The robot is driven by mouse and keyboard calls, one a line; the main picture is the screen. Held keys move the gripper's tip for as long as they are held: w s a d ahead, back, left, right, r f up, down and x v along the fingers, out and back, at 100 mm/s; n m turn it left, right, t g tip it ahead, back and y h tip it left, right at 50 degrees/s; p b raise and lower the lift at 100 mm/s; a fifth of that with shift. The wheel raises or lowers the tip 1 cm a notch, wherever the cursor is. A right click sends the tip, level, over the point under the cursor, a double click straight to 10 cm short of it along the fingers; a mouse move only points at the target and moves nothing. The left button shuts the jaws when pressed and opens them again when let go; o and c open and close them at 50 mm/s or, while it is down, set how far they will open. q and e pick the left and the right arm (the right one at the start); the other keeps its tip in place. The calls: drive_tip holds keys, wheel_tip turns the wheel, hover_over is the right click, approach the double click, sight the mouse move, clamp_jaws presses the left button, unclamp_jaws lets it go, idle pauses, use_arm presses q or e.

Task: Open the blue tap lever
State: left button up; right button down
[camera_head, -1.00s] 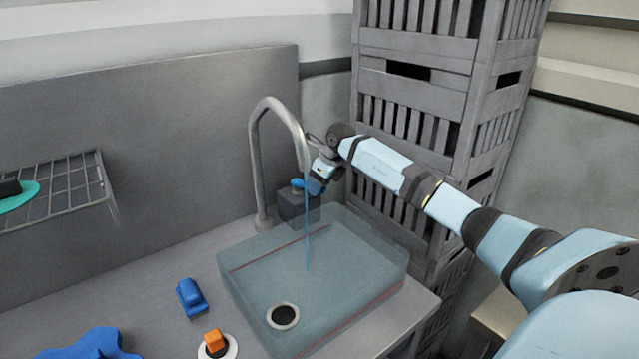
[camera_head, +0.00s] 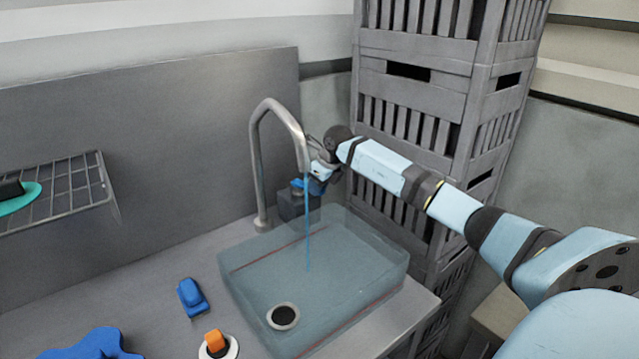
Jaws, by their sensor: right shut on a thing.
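The blue tap lever (camera_head: 298,184) sits on top of a dark grey block (camera_head: 290,205) beside the grey curved tap (camera_head: 262,150). My right gripper (camera_head: 315,185) reaches in from the right behind the tap's spout and is shut on the lever; its fingertips are small and partly hidden. A thin blue stream of water (camera_head: 308,235) falls from the spout into the clear basin (camera_head: 375,247). My left gripper is not in view.
A dark drain (camera_head: 283,316) lies in the basin. A blue brush-like object (camera_head: 192,297), an orange-topped white disc (camera_head: 217,344) and a blue cloth (camera_head: 95,345) lie on the counter. A wire rack (camera_head: 65,190) is at left; stacked grey crates (camera_head: 415,85) stand behind my right arm.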

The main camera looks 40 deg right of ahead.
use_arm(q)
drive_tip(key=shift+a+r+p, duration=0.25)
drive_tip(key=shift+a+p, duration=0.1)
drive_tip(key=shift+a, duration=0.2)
use_arm(e)
drive_tip(key=shift+w+a+r+m+g+h, duration=0.15)
drive_tip(key=shift+a+m+h, duration=0.6)
drive_tip(key=shift+m, duration=0.75)
drive_tip(key=shift+w+a+f+m+g+h, duration=0.15)
drive_tip(key=shift+a+m+h, duration=0.25)
drive_tip(key=shift+a+m, duration=0.85)
drive_tip(key=shift+w+a+r+m+h, duration=0.1)
drive_tip(key=shift+w+a+m+h, duration=0.35)
drive_tip(key=shift+m, duration=1.3)
drive_tip(key=shift+s+a, duration=0.2)
drive_tip(key=c, duration=0.8)
unclamp_jaws()
